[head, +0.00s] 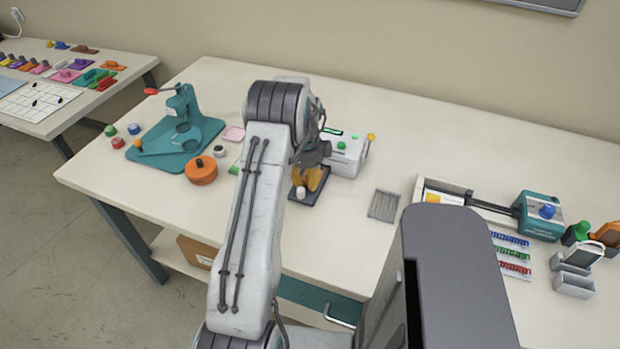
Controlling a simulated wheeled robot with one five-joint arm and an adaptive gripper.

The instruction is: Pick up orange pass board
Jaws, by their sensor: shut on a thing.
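My gripper (312,168) is at the middle of the table, at the end of my arm, pointing down. It is shut on an orange piece, taken as the orange pass board (314,179), which shows just below the dark gripper body. The piece is partly hidden, so its full outline cannot be told. It is over a small dark plate (308,196) with a white knob (301,193) in front. Whether the piece touches the plate cannot be told.
A white box with a green button (345,160) stands close right of my gripper. A grey ribbed tray (383,205) lies further right. An orange round tin (201,170) and a teal press (180,130) stand left.

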